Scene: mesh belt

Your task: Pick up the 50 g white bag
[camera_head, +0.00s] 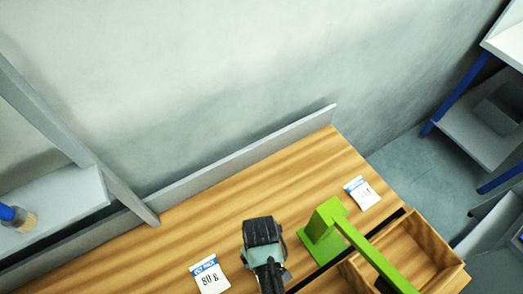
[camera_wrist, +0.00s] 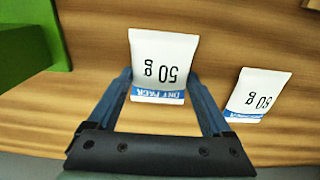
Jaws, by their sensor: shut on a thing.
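The white bag marked 50 g (camera_wrist: 163,62), with a blue band, is between the two fingers of my gripper (camera_wrist: 158,80) in the wrist view. The fingers are shut on its sides. I cannot tell whether it is clear of the table. In the head view my gripper (camera_head: 264,240) is over the wooden table, and it hides the 50 g bag beneath it.
A white bag marked 80 g (camera_head: 209,275) lies left of my gripper; it is at the right in the wrist view (camera_wrist: 257,94). Another white bag (camera_head: 361,193), its number unclear, lies beyond a green stand (camera_head: 325,228). A wooden box (camera_head: 437,245) is at the right.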

